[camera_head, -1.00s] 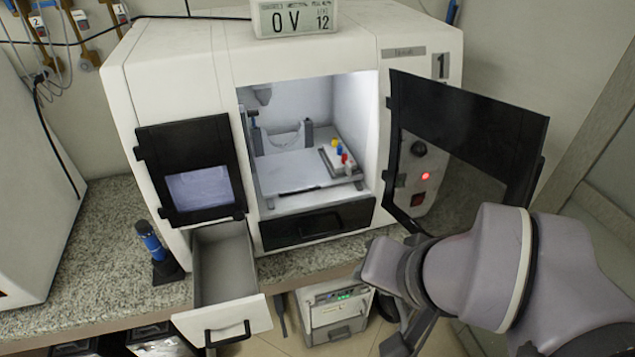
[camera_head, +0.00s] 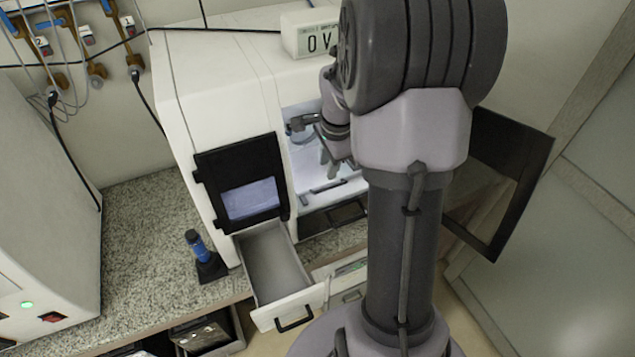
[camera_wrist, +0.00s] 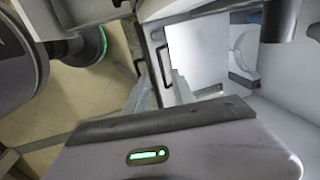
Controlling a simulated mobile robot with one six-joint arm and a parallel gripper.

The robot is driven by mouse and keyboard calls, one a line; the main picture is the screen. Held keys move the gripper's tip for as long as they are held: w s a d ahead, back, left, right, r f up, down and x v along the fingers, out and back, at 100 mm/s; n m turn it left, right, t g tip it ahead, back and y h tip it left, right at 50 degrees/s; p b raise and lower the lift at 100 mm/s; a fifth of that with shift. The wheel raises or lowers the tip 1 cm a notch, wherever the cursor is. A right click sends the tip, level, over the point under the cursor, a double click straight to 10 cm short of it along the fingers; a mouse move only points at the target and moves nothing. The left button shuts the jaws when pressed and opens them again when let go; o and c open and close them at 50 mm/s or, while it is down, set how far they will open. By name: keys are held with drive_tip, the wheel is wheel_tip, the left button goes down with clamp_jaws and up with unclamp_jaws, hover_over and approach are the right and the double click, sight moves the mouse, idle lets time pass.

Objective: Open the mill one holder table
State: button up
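Mill one is the white machine (camera_head: 235,95) with its chamber open. My gripper (camera_head: 328,165) reaches into the chamber, seen from behind my arm. The holder table is mostly hidden by my arm in the head view; only a pale part of it (camera_head: 308,178) shows beside the gripper. In the wrist view, my gripper body with a green light fills the bottom, and the chamber's white interior (camera_wrist: 285,110) lies at right. Whether the fingers touch the table, and how far apart they are, I cannot tell.
The chamber door (camera_head: 510,185) hangs open at right. A white drawer (camera_head: 275,270) is pulled out below a dark panel with a screen (camera_head: 250,198). A blue-handled tool (camera_head: 198,245) stands on the granite counter (camera_head: 140,220). Another white machine (camera_head: 40,190) stands at left.

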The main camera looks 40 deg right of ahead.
drive_tip(key=f, duration=0.3)
drive_tip(key=w+f+b, duration=0.1)
drive_tip(key=f, duration=0.2)
drive_tip(key=w+f, duration=0.1)
drive_tip(key=f, duration=0.3)
drive_tip(key=shift+d+b, duration=0.15)
drive_tip(key=shift+b, duration=0.15)
clamp_jaws()
idle(0.7)
